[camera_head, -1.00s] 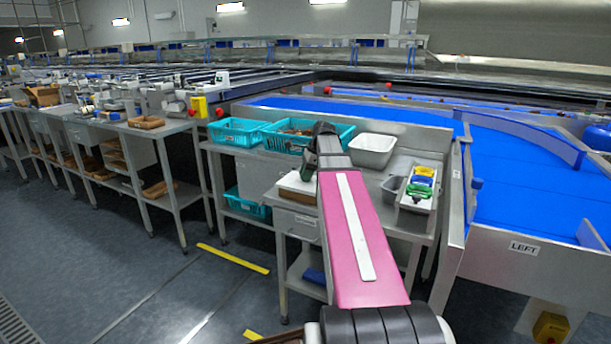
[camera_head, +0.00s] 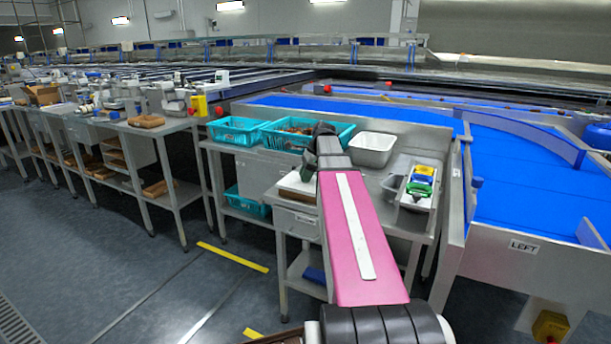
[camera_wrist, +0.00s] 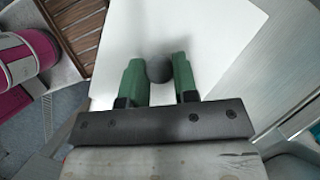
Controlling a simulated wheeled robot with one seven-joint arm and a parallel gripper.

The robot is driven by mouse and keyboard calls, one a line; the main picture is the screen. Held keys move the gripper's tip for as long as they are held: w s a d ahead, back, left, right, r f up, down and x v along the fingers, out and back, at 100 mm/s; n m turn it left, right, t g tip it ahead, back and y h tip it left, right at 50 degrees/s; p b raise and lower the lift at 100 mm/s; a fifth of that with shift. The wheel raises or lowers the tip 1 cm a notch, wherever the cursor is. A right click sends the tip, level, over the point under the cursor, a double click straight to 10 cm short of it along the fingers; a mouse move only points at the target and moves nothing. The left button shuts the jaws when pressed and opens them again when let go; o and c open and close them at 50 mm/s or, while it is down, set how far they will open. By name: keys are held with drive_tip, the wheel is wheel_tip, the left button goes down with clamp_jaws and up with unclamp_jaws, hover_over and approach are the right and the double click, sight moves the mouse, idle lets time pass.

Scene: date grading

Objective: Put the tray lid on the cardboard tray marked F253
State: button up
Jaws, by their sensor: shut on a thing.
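The tray lid is a flat white panel (camera_wrist: 215,45) with a dark round knob (camera_wrist: 159,68), filling the middle of the wrist view. My gripper (camera_wrist: 158,80) has its two green fingers shut on either side of the knob. In the head view a white panel edge (camera_head: 298,187), apparently the lid, shows left of my pink arm, at the steel table. My arm hides most of it, and I cannot tell whether it is lifted. No F253 marking is readable. A brown slatted item (camera_wrist: 75,30) lies beside the lid in the wrist view; I cannot tell whether it is a tray.
A grey holder (camera_head: 408,201) with coloured items stands right of my arm. A blue conveyor (camera_head: 530,200) lies further right. Brown trays (camera_head: 146,121) sit on benches at left. Open floor lies in front.

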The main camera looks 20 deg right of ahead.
drive_tip(key=shift+f, duration=0.3)
drive_tip(key=o, duration=1.4)
drive_tip(key=shift+c, duration=0.2)
drive_tip(key=shift+r, duration=3.5)
